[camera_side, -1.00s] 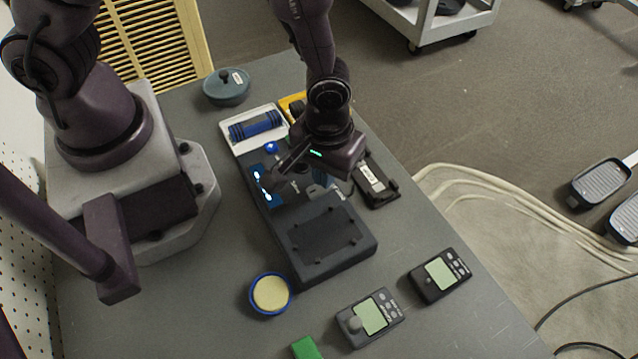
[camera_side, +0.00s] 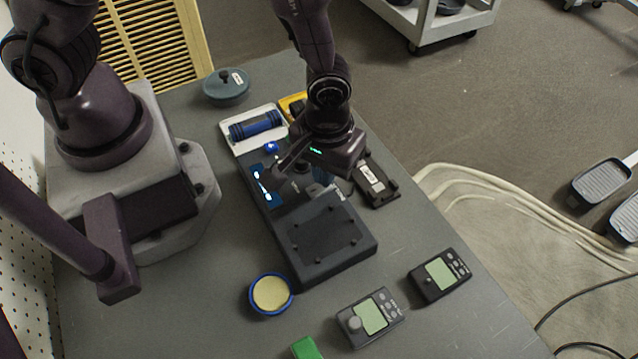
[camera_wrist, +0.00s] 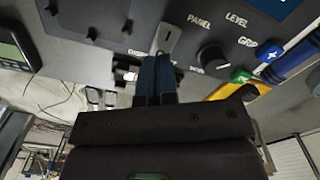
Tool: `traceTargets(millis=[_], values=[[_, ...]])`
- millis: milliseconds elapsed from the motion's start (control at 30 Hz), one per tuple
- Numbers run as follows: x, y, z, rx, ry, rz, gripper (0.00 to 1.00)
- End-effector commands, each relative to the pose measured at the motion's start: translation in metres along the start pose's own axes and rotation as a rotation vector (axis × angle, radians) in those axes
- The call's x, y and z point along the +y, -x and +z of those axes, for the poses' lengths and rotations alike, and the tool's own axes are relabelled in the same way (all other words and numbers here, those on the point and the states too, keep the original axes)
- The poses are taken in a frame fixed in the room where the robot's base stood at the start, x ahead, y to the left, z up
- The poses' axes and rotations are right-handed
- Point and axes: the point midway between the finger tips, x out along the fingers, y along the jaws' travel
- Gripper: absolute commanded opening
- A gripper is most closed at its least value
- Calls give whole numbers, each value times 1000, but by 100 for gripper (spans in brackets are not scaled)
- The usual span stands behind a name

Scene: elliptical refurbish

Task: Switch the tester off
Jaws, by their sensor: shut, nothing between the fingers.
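The tester (camera_side: 325,240) is a dark box on the grey table, with a lit blue screen (camera_side: 264,186) at its far left. In the wrist view its panel carries printed labels, a black knob (camera_wrist: 212,57) and a grey switch lever (camera_wrist: 167,38). My gripper (camera_side: 322,188) is over the tester's panel, pointing down. In the wrist view its blue-grey fingers (camera_wrist: 157,62) are together and empty, with their tips at the near end of the grey lever. I cannot tell whether they touch it. The switch is mostly hidden behind my gripper in the side view.
Two handheld meters (camera_side: 369,317) (camera_side: 440,275), a round yellow pad (camera_side: 271,294) and a green block (camera_side: 306,348) lie near the tester. A white tray with a blue cylinder (camera_side: 254,130) and a lidded pot (camera_side: 226,87) are behind. A black holder (camera_side: 375,182) stands to the right.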

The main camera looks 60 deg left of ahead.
Motion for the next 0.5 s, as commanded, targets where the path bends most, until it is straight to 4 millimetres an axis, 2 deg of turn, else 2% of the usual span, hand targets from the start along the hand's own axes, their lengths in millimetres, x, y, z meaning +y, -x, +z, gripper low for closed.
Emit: traceTargets(millis=[500], values=[[0, 43, 0, 1, -1, 2, 0]])
